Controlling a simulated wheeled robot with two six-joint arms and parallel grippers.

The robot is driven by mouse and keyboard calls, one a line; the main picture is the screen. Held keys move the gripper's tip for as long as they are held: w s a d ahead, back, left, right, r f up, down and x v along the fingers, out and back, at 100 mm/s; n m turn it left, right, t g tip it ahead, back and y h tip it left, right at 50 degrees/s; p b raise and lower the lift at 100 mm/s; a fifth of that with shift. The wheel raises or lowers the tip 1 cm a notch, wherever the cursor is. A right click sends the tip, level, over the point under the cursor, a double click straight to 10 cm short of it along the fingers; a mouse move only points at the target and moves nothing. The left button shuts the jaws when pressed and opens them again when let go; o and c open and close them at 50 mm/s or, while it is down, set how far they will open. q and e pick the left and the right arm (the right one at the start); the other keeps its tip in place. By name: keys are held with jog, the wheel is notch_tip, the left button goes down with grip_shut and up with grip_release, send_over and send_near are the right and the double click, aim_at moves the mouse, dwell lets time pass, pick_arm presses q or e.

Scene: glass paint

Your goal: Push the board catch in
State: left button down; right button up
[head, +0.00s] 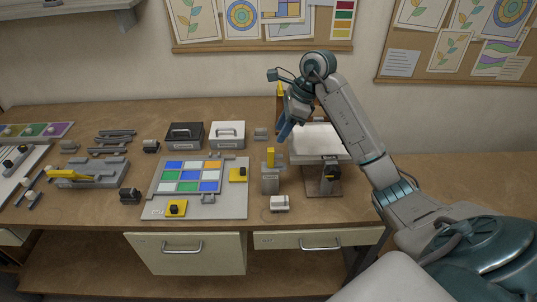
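A grey board (160,200) lies on the workbench with a grid of blue, green, white and orange glass panes (190,176). A yellow block with a black knob (238,174) sits at the board's right edge, and another yellow block (176,208) sits at its front edge. I cannot tell for sure which part is the board catch. My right gripper (285,131), with blue fingers, points down above the bench, right of and behind the board, apart from both yellow blocks. Whether its fingers are open or shut is unclear. My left gripper is out of view.
A grey stand with a yellow top (270,172) and a raised white panel (318,138) stand right of the board. A black box (185,135) and a white box (228,134) are behind it. A grey fixture with a yellow lever (90,174) is to the left.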

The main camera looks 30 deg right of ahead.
aim_at(271, 149)
jog(key=shift+f, duration=0.25)
jog(key=b+x, duration=0.2)
jog(key=shift+f, duration=0.4)
jog(key=p+x, duration=0.3)
jog(key=x, duration=0.3)
jog(key=shift+w+a, duration=0.1)
jog(key=shift+a, duration=0.05)
jog(key=shift+w+a+f, duration=0.15)
jog(key=shift+f, duration=0.55)
